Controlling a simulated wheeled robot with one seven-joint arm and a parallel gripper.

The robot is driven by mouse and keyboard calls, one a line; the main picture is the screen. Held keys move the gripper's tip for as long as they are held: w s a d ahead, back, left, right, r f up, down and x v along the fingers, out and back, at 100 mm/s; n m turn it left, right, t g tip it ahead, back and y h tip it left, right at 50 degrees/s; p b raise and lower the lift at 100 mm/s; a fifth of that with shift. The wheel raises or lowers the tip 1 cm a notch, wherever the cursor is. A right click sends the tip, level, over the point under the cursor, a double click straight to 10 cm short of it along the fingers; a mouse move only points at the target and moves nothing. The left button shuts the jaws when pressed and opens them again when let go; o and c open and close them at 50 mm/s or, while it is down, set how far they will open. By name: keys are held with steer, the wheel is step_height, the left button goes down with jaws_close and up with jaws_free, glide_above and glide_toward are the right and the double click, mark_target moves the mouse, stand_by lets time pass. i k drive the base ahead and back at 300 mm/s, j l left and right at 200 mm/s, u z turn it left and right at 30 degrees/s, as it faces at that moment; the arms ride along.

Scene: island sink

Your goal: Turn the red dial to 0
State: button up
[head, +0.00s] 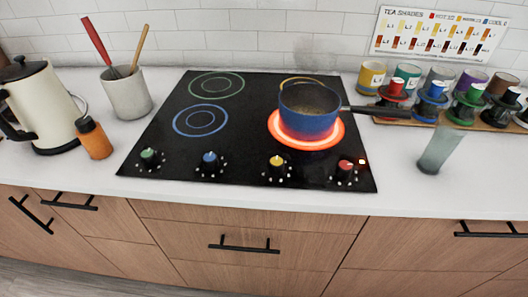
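The red dial (345,167) is at the front right corner of the black cooktop (240,125) in the head view. A small red light (362,161) shows beside it, and white marks ring it; the exact setting is too small to read. The burner (334,133) behind it glows bright orange-red. A blue pot (308,118) with a long dark handle stands on that burner, its handle pointing right. A yellow dial (276,163), a blue dial (210,160) and a green dial (149,156) line the front edge to the left. My gripper is not in view.
A slim glass (438,150) stands right of the cooktop. Several cups and colored spools sit on a wooden board (450,117) at the back right. A kettle (42,108), an orange bottle (94,140) and a utensil crock (128,94) stand left. The front counter edge is clear.

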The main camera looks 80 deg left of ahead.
mark_target(344, 169)
steer(key=j+u, duration=0.1)
steer(key=u, duration=0.35)
steer(key=j+u, duration=0.1)
steer(key=u, duration=0.4)
steer(key=j+u, duration=0.1)
steer(key=u, duration=0.35)
steer(key=i+u, duration=0.1)
steer(key=u, duration=0.4)
steer(key=i+j+u, duration=0.1)
steer(key=i+j, duration=0.25)
